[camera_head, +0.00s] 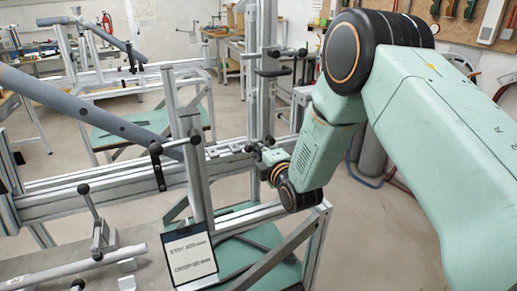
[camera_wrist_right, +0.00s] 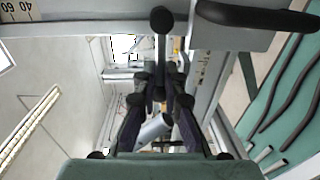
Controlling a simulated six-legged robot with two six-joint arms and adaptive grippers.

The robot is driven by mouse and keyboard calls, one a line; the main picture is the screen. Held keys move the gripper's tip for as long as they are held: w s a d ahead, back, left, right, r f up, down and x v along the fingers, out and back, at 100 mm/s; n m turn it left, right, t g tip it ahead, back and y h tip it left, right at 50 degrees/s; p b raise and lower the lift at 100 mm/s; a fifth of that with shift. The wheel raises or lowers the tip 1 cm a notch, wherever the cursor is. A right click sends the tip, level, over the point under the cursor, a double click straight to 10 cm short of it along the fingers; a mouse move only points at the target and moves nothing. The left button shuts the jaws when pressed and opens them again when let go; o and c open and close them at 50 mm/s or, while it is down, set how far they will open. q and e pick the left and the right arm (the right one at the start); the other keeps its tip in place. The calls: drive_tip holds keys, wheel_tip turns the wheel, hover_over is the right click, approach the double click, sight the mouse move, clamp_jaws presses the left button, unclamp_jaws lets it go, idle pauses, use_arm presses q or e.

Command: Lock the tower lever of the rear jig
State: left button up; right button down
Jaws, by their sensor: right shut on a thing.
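The rear jig's upright aluminium tower (camera_head: 264,100) stands at the centre of the head view, rising from a horizontal rail. My right gripper (camera_head: 262,157) is at the tower's lower part, just above the rail. In the right wrist view, my right gripper (camera_wrist_right: 159,82) has its dark fingers closed on a dark lever (camera_wrist_right: 160,48) with a round black knob. The lever's held end is partly hidden between the fingertips. In the head view, the lever is mostly hidden by the gripper. My left gripper is not in view.
A black handle (camera_head: 271,72) sticks out of the tower above my gripper. A nearer post (camera_head: 193,160) with a label card (camera_head: 189,252) stands to the left. A grey tube (camera_head: 85,112) slopes across the left side. Knobbed clamps (camera_head: 93,210) stand front left.

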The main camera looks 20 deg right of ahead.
drive_tip(key=shift+a, duration=0.1)
drive_tip(key=c, duration=1.6)
unclamp_jaws()
drive_tip(key=shift+f, duration=0.1)
drive_tip(key=shift+o, duration=0.9)
drive_tip(key=shift+a, duration=0.1)
drive_tip(key=shift+s, duration=0.1)
drive_tip(key=s+r, duration=0.1)
drive_tip(key=s, duration=1.1)
drive_tip(key=shift+d, duration=0.2)
drive_tip(key=shift+w, duration=0.1)
